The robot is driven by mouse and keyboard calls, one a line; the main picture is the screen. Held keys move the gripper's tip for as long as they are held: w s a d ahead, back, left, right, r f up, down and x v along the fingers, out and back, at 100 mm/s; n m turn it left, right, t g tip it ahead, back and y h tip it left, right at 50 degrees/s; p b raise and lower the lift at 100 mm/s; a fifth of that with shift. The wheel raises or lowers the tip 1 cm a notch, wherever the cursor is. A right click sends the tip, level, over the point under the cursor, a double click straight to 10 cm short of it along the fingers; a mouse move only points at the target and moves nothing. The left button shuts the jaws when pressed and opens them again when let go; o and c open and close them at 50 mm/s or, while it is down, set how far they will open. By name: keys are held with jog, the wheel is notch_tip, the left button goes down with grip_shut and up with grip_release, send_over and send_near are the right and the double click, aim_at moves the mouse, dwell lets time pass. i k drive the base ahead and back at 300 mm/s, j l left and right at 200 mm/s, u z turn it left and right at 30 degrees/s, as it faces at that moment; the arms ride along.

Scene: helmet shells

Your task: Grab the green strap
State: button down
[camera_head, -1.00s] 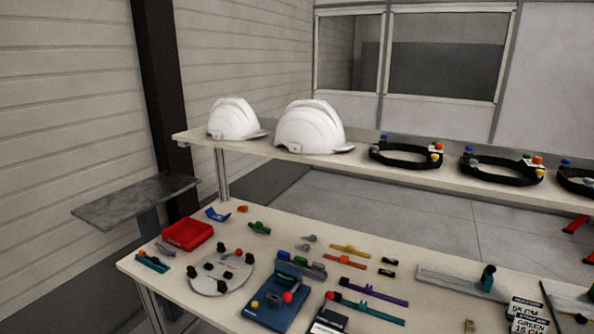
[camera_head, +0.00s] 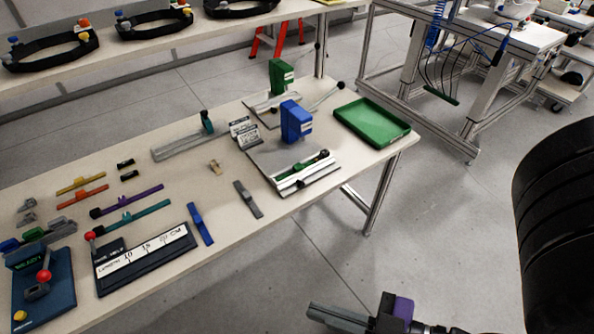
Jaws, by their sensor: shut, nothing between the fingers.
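The green strap (camera_head: 140,215) is a thin teal-green band lying flat on the worktable. It lies just in front of a purple strap (camera_head: 136,198) and behind a measuring board. My gripper (camera_head: 316,309) shows at the bottom edge of the picture. Its grey fingers are together, with nothing visible between them. It is in front of the table, over the floor, well to the right of the green strap and apart from it.
Yellow (camera_head: 80,183) and orange (camera_head: 83,196) straps lie left of the purple one. The measuring board (camera_head: 145,259) and a blue tool (camera_head: 200,224) lie near the front edge. Presses and a green tray (camera_head: 372,121) stand at the right end. A shelf with headbands (camera_head: 50,52) runs behind.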

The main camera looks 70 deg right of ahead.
aim_at(298, 167)
jog(key=i+j+z, duration=0.1)
jog(key=z, duration=0.35)
jog(key=j+z, duration=0.45)
jog(key=i+j+z, duration=0.1)
jog(key=z, duration=0.35)
jog(key=j+z, duration=0.1)
jog(key=j, duration=0.55)
jog(key=k+j+z, duration=0.15)
jog(key=j, duration=0.5)
jog(key=j+z, duration=0.1)
jog(key=j, duration=0.55)
